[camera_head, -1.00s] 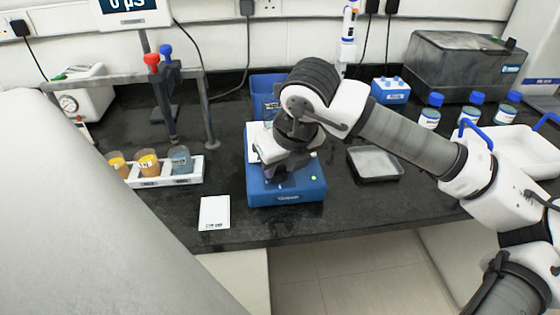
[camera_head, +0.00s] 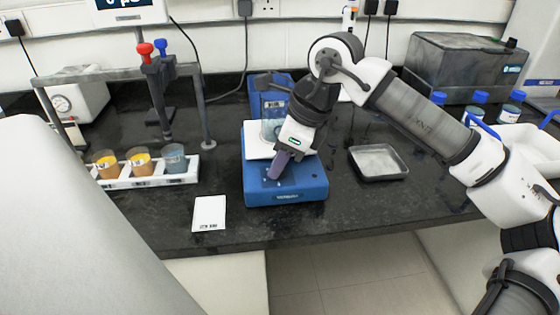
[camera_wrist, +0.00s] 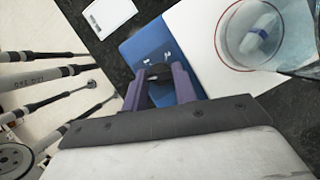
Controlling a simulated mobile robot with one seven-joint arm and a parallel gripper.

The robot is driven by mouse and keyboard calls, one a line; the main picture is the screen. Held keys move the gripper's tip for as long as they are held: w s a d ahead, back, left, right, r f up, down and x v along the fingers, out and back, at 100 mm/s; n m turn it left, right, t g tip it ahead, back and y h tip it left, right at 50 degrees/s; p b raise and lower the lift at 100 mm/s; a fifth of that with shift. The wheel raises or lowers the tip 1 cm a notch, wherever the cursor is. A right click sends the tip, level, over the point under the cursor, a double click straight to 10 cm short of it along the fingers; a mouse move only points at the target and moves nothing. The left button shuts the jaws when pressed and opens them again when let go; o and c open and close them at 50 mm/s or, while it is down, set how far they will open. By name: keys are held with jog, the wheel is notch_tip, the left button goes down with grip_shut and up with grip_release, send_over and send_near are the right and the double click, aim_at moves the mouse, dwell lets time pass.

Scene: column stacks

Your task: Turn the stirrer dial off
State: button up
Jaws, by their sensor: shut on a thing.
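The stirrer (camera_head: 288,192) is a blue box with a white top plate (camera_head: 257,141), standing on the dark bench. A glass beaker (camera_head: 270,131) stands on the plate, partly behind my gripper. The wrist view looks into the beaker (camera_wrist: 267,36), with a pale bar inside. My gripper (camera_head: 276,170) points down at the front control face of the stirrer. In the wrist view its purple fingers (camera_wrist: 160,76) are shut on the dark stirrer dial (camera_wrist: 158,71), which the fingers mostly hide. The dial's pointer or setting cannot be read.
A white card (camera_head: 209,212) lies left of the stirrer. A white rack (camera_head: 150,178) with small beakers stands further left, below a stand with probes (camera_head: 155,75). A dark shallow tray (camera_head: 378,162) lies to the right. Blue-capped bottles (camera_head: 480,110) stand at the back right.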

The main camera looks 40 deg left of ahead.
jog(key=shift+w+a+n+g+h, duration=0.1)
jog(key=shift+n+g+h, duration=0.45)
jog(key=shift+n, duration=1.45)
jog(key=o, duration=1)
jog(key=shift+c, duration=0.2)
